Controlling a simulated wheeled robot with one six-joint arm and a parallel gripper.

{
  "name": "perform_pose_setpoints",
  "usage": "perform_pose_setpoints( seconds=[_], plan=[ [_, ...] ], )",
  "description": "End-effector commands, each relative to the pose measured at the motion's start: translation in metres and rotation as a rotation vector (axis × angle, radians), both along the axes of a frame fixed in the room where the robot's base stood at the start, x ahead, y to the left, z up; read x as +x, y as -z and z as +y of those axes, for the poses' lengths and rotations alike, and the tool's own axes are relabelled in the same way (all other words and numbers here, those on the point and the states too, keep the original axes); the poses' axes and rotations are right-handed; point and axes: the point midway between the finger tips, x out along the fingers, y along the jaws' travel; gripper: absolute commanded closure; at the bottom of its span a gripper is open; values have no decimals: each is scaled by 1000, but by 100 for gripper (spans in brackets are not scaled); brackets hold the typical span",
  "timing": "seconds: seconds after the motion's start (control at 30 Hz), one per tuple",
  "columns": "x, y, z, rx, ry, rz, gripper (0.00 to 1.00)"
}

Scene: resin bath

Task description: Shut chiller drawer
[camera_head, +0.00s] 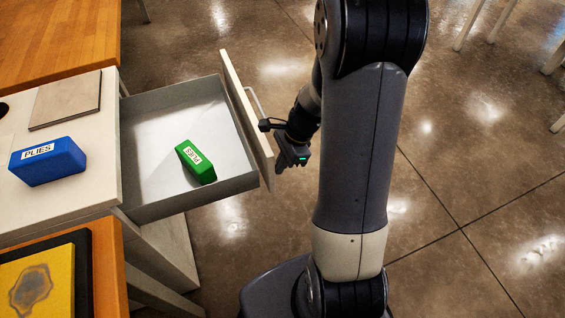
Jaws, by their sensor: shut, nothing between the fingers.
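The chiller drawer (150,207) stands pulled out to the right from the pale cabinet (95,199). Its front panel (243,108) carries a thin bar handle (254,98) on its outer side. A green labelled block (203,174) lies inside on the drawer's pale floor. My gripper (283,168) is shut and empty, just right of the front panel near its lower end. I cannot tell whether it touches the panel. Part of the handle is hidden behind my wrist.
A blue block labelled PLIES (60,172) and a flat grey-brown plate (66,101) lie on the cabinet top. A wooden table (60,30) adjoins at the upper left. A yellow board (62,279) lies at the lower left. Open floor (470,190) extends on the right.

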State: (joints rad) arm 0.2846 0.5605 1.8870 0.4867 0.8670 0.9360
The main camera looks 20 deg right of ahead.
Motion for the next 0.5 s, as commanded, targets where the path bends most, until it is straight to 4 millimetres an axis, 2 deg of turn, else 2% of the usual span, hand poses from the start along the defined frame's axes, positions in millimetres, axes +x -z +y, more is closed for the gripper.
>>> perform_pose_setpoints(
  seconds=[0.27, 0.37, 0.5],
  plan=[
    [0, -1, 13, 0, -4, 1, 100],
    [-1, -1, 28, 1, -6, 2, 100],
    [-1, -2, 59, 1, -9, 2, 100]
  ],
)
